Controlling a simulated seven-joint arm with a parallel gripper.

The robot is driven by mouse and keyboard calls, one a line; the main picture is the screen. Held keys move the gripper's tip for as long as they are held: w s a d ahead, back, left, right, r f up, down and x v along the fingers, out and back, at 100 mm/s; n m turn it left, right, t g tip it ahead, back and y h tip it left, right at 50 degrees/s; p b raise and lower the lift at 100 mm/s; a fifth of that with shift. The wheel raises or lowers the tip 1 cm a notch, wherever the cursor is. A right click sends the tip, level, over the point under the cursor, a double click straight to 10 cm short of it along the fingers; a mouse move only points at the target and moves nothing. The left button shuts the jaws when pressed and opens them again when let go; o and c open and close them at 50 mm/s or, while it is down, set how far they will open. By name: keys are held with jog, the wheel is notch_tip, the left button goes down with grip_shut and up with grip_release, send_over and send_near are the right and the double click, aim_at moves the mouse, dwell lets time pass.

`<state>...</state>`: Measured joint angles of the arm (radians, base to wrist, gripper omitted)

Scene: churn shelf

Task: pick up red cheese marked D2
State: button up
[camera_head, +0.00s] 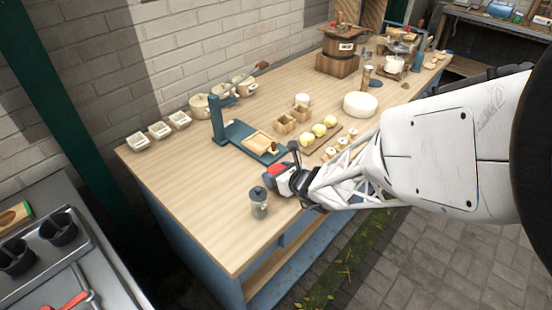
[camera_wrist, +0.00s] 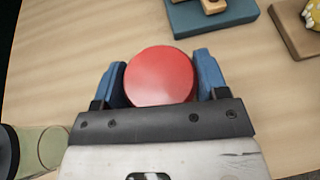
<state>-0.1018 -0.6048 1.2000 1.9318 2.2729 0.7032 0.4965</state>
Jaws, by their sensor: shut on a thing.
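The red cheese (camera_wrist: 160,76) is a round red disc seen from above in the wrist view, between the two blue fingers of my gripper (camera_wrist: 163,78). No marking such as D2 can be read on it. My gripper is shut on it. In the head view the red cheese (camera_head: 276,169) shows at the tip of my gripper (camera_head: 278,176), over the front part of the wooden table (camera_head: 190,205). My gripper hides part of it. Whether it touches the tabletop is hard to tell.
A grey lidded jar (camera_head: 259,203) stands just left of my gripper. A blue press (camera_head: 245,137) stands behind it. A board with yellow cheeses (camera_head: 319,130) and a large white cheese (camera_head: 360,105) are farther right. The tabletop's left front is clear.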

aim_at(278, 170)
jog(key=shift+r, duration=0.4)
notch_tip(278, 170, up, 2)
jog(key=shift+r, duration=0.2)
jog(key=s+d, duration=0.2)
jog(key=s, duration=0.5)
jog(key=s+d+r, duration=0.1)
jog(key=s, duration=0.7)
jog(key=shift+s+d, duration=0.3)
jog(key=shift+d, duration=0.1)
